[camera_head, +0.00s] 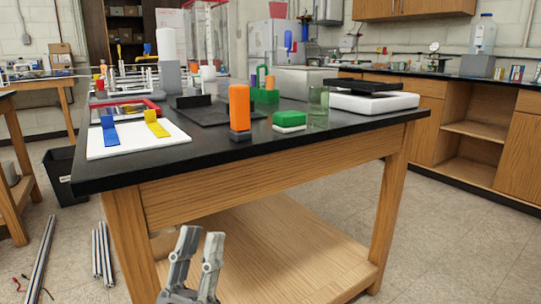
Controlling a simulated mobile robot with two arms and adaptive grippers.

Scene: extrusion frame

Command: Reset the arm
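My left gripper (202,238) shows at the bottom of the head view, left of centre. Its two grey fingers point up, stand apart with a gap between the tips, and hold nothing. It is in front of the near side of the black-topped wooden table (250,168), lower in the picture than the table top. My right gripper is not in view.
On the table are a white board (135,149) with blue and yellow pieces, an orange block (239,108), a green and white block (289,119), a glass (318,101) and a white tray (375,102). Metal extrusions (40,258) lie on the floor at left. Floor at right is clear.

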